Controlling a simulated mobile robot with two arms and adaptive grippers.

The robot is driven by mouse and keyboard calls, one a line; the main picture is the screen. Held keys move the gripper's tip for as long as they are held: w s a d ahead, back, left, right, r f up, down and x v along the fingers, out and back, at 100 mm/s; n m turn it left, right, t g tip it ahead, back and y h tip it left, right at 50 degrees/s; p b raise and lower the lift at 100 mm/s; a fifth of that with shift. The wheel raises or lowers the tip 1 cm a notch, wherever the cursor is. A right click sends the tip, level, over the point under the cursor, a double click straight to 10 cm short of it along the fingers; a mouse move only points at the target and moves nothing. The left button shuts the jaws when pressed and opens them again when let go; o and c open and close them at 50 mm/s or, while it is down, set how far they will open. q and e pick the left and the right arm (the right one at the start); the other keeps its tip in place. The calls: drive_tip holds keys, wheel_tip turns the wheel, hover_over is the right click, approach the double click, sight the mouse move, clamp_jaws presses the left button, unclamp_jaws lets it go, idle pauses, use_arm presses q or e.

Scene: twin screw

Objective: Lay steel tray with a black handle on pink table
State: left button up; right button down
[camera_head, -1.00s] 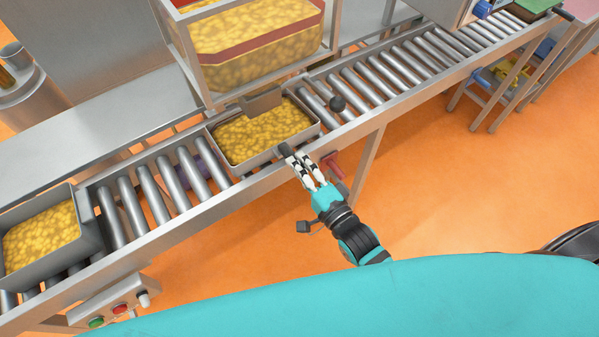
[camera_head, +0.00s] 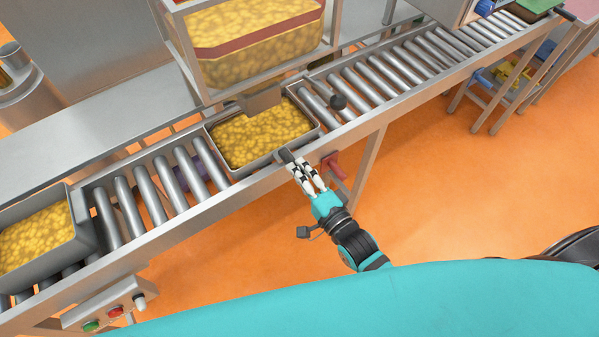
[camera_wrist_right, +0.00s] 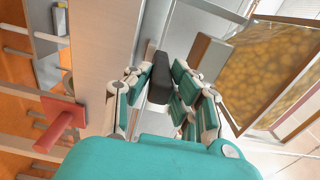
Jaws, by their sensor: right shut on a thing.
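A steel tray (camera_head: 256,164) full of yellow pieces sits on the roller conveyor in the head view. Its short black handle (camera_head: 285,154) sticks out over the conveyor's near edge. My right gripper (camera_head: 292,163) is shut on this handle. In the right wrist view the black handle (camera_wrist_right: 159,82) stands between the fingers of the right gripper (camera_wrist_right: 152,95). Part of the pink table (camera_head: 582,36) shows at the far upper right, well away from the tray. My left gripper is not in view.
A frame with a hopper of yellow pieces (camera_head: 257,58) stands over the tray's far side. Another filled tray (camera_head: 85,232) is at the left. Rollers (camera_head: 390,70) to the right are clear. A red part (camera_head: 333,164) is beside my gripper.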

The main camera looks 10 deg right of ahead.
drive_tip(key=c, duration=1.1)
unclamp_jaws()
drive_tip(key=shift+f, duration=0.15)
drive_tip(key=shift+s+d, duration=0.2)
drive_tip(key=shift+s, duration=0.3)
drive_tip(key=v, duration=1.1)
